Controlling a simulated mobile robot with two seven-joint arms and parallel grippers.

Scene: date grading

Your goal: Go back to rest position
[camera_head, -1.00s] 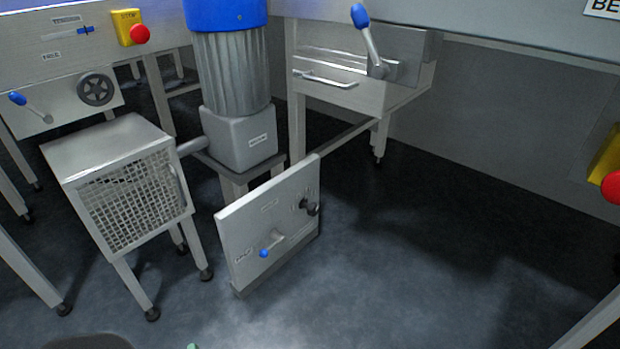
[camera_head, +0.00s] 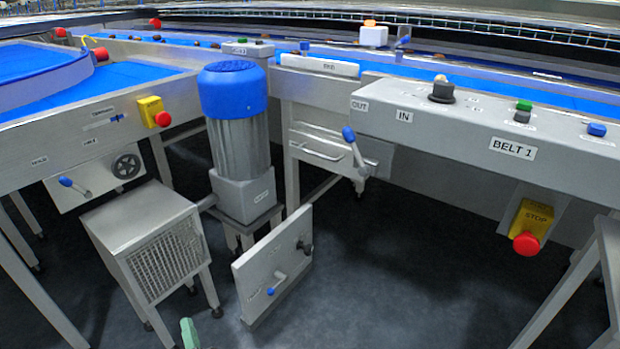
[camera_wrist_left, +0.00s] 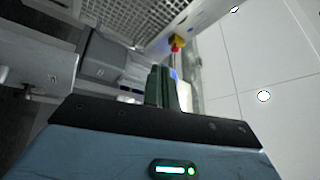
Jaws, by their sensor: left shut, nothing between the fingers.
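The green fingertips of my left gripper (camera_head: 189,333) show at the bottom edge of the head view, left of centre, in front of the low panel with a blue-tipped lever. The left wrist view shows the two green fingers (camera_wrist_left: 162,88) close together, shut with nothing between them. The rest of my left arm is outside the head view. My right gripper is in neither view.
A mesh-fronted box on legs (camera_head: 150,215) stands at left. A blue-topped motor (camera_head: 235,130) and a low panel (camera_head: 265,265) stand mid-left. The BELT 1 console (camera_head: 440,120) and a red stop button (camera_head: 526,243) are at right. Dark floor (camera_head: 400,280) lies open at centre.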

